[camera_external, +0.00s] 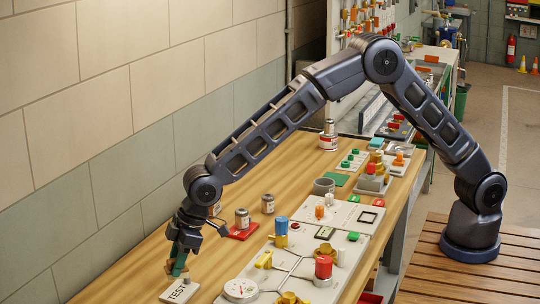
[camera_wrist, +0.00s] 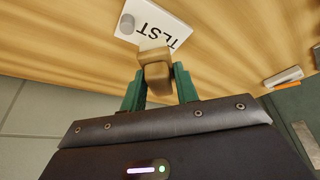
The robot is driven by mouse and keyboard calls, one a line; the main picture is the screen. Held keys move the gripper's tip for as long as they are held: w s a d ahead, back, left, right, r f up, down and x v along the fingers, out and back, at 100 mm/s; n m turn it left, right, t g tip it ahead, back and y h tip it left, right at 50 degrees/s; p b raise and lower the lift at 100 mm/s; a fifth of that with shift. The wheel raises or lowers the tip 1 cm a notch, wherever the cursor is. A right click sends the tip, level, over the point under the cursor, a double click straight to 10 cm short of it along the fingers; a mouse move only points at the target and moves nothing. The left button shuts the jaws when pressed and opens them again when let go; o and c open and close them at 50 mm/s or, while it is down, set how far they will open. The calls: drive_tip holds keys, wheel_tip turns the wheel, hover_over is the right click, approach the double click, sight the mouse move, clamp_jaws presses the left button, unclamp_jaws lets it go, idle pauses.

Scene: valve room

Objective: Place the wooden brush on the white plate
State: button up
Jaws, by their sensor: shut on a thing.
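My gripper (camera_external: 179,262) points down at the near left of the bench. In the wrist view its two green fingers (camera_wrist: 160,85) are shut on the wooden brush (camera_wrist: 156,71), a brown block. Part of the brush (camera_external: 171,268) shows beside the fingers in the external view. The white plate (camera_external: 180,291), lettered TEST, lies flat on the bench right by the brush. In the wrist view the brush overlaps the edge of the plate (camera_wrist: 148,22) and hides part of it. I cannot tell whether they touch. The brush's underside is hidden.
A small grey round piece (camera_wrist: 127,24) is at the plate's edge. A light panel with a gauge (camera_external: 240,290) and valves stands to the right. A red plate with a can (camera_external: 242,219) is behind. The wall is close on the left. Bare wood surrounds the white plate's left side.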

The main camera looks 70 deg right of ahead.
drive_tip(key=shift+f, duration=2.05)
drive_tip(key=shift+f, duration=0.15)
drive_tip(key=o, duration=1)
